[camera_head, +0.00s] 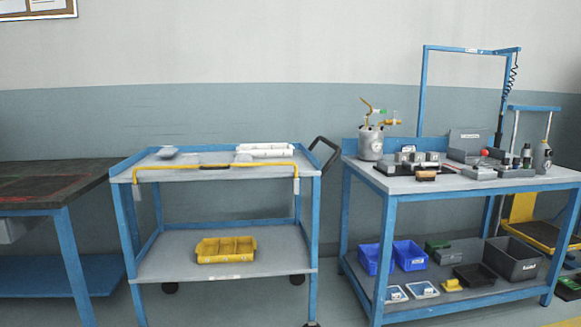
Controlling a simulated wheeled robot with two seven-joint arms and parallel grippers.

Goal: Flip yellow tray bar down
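A blue cart (118,172) with two grey shelves stands left of centre. A yellow bar (160,167) runs along the front edge of its top shelf, with bent ends at the left and right front corners. The bar sits at about the height of the shelf edge, with a short dark grip near its middle. A yellow divided bin (226,250) rests on the cart's lower shelf. Neither of my grippers shows in this view.
A blue workbench (440,187) stands to the right, with a grey canister (370,143) and small parts on top and bins below. A dark-topped table (50,180) stands at the left. White rolls (265,149) lie on the cart's top.

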